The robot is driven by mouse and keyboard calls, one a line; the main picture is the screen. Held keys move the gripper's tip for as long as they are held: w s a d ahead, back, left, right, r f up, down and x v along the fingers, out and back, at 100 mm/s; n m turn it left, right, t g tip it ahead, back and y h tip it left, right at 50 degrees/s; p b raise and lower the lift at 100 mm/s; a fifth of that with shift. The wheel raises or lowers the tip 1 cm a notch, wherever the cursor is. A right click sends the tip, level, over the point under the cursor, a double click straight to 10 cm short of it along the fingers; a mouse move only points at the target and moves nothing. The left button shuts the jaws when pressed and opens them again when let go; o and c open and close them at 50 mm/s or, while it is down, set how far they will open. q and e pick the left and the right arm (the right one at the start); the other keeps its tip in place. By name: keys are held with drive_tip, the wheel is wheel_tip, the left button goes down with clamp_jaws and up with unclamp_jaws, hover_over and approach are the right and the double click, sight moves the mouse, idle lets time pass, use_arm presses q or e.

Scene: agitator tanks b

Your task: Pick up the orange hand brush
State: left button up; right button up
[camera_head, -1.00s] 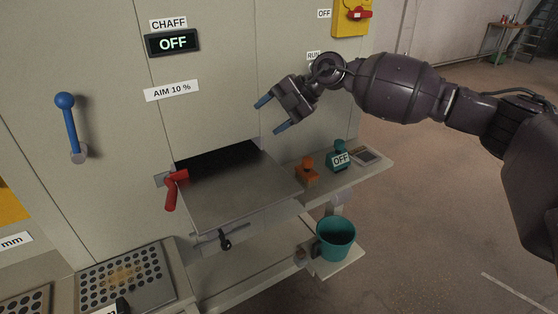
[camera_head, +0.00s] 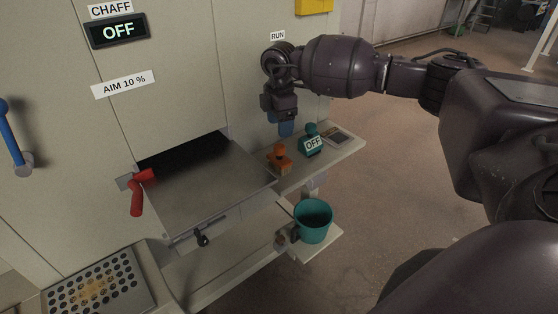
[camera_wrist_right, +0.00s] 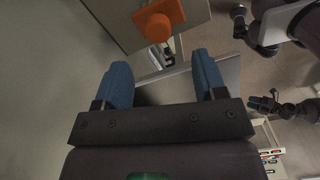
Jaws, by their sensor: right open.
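The orange hand brush (camera_head: 279,159) stands on the narrow shelf (camera_head: 337,152) right of the metal tray, its knob-like top up. It also shows at the top of the right wrist view (camera_wrist_right: 160,20), beyond the fingertips. My right gripper (camera_head: 286,130) points down above and slightly behind the brush in the head view. Its blue fingers are apart in the right wrist view (camera_wrist_right: 160,66), with nothing between them. The brush is clear of the fingers. A dark gripper, apparently my left one (camera_wrist_right: 264,105), shows small at the right of the wrist view; its jaws are unclear.
A teal object (camera_head: 310,131) near an OFF label stands right of the brush, with a small flat device (camera_head: 336,137) beyond. A metal tray (camera_head: 205,190) with a red handle (camera_head: 137,196) lies left. A teal bucket (camera_head: 313,222) stands below. The machine wall rises close behind.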

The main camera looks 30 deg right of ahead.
sight(279, 146)
wheel_tip(279, 146, down, 8)
drive_tip(key=shift+w+f, duration=0.15)
drive_tip(key=shift+f, duration=0.1)
drive_tip(key=c, duration=1.1)
drive_tip(key=shift+o, duration=0.2)
drive_tip(key=shift+r, duration=0.15)
wheel_tip(279, 146, up, 20)
